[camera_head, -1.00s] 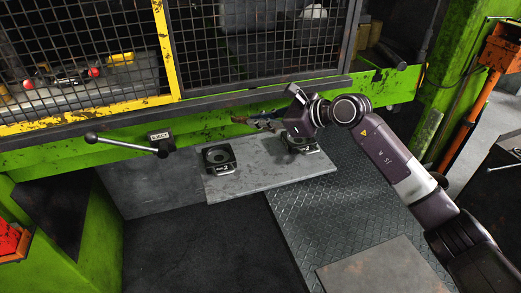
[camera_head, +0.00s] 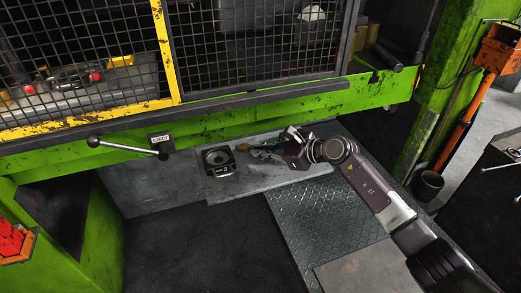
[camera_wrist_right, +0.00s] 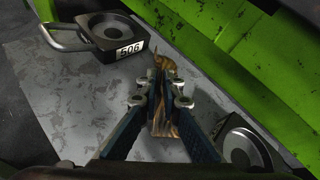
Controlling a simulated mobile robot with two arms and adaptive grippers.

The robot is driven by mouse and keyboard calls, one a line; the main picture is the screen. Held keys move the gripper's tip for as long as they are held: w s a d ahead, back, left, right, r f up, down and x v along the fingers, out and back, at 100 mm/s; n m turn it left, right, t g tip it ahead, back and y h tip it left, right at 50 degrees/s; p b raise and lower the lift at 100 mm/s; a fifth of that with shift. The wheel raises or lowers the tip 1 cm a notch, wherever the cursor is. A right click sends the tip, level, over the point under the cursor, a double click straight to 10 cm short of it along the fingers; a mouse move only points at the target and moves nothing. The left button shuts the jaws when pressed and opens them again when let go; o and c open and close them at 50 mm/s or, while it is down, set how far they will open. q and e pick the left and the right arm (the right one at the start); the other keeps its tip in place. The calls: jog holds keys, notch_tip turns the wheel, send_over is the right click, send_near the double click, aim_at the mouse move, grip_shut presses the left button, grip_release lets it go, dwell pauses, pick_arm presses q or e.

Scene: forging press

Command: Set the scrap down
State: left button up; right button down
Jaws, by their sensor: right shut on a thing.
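The scrap is a small, irregular brownish piece; in the right wrist view (camera_wrist_right: 166,66) it sticks out past the fingertips. It also shows in the head view (camera_head: 243,147), at the far edge of the grey plate (camera_head: 255,180). My right gripper (camera_head: 265,154) is shut on it; in the wrist view the fingers (camera_wrist_right: 160,98) clamp it from both sides. The scrap is low over the plate, between two round-recessed blocks. I cannot tell whether it touches the plate. My left gripper is not in view.
A dark block marked 506 (camera_wrist_right: 108,32) with a handle sits on the plate; the head view shows it left of the scrap (camera_head: 219,161). A second block (camera_wrist_right: 242,150) is at lower right in the wrist view. The green press beam (camera_head: 215,128) runs close behind.

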jog(key=c, duration=2.1)
grip_release()
jog(key=shift+d, duration=0.1)
